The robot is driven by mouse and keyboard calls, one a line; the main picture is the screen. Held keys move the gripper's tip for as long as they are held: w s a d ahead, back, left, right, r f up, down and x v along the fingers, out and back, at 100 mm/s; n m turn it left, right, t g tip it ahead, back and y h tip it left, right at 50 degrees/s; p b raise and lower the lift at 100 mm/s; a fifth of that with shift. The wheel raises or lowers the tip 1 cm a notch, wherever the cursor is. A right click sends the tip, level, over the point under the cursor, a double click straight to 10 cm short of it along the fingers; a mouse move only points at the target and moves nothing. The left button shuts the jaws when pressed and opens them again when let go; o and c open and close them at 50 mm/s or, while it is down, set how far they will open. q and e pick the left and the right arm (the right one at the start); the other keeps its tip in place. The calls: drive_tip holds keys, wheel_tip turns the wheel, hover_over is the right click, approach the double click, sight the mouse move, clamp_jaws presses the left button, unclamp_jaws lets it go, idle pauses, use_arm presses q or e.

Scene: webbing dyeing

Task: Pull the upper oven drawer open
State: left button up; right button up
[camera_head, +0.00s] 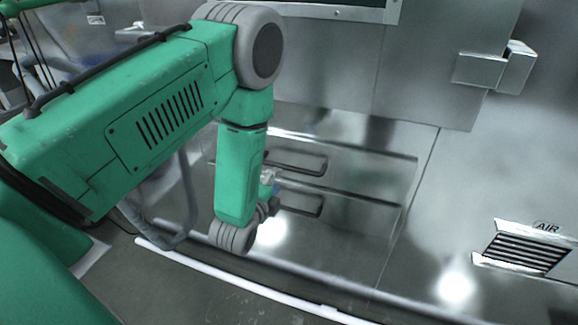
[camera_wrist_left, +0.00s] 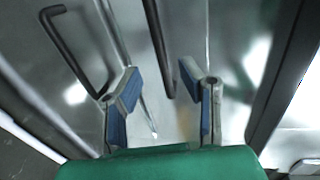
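The upper oven drawer (camera_head: 365,170) is a shiny metal front with a dark bar handle (camera_head: 300,163); it looks closed. The lower drawer has a similar handle (camera_head: 303,206). My left gripper (camera_head: 269,190) is in front of the drawers, near the handles' left ends, partly hidden by my forearm. In the left wrist view its two blue-padded fingers (camera_wrist_left: 163,93) are spread apart. A dark handle (camera_wrist_left: 158,45), apparently the upper one, runs between them, and I see no grip on it. The other handle (camera_wrist_left: 70,50) lies outside the left finger. My right gripper is not in view.
A white rail (camera_head: 235,290) runs along the floor in front of the oven. A vent marked AIR (camera_head: 525,248) is on the panel at right. A metal box-shaped fitting (camera_head: 495,68) sticks out at upper right.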

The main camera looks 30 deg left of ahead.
sight(286, 167)
use_arm(q)
drive_tip(key=x, duration=0.8)
drive_tip(key=shift+s+a+f+b, duration=0.1)
drive_tip(key=shift+a+f+b, duration=0.1)
drive_tip(key=shift+a+b, duration=0.15)
drive_tip(key=shift+w+d, duration=0.15)
drive_tip(key=shift+w, duration=0.4)
clamp_jaws()
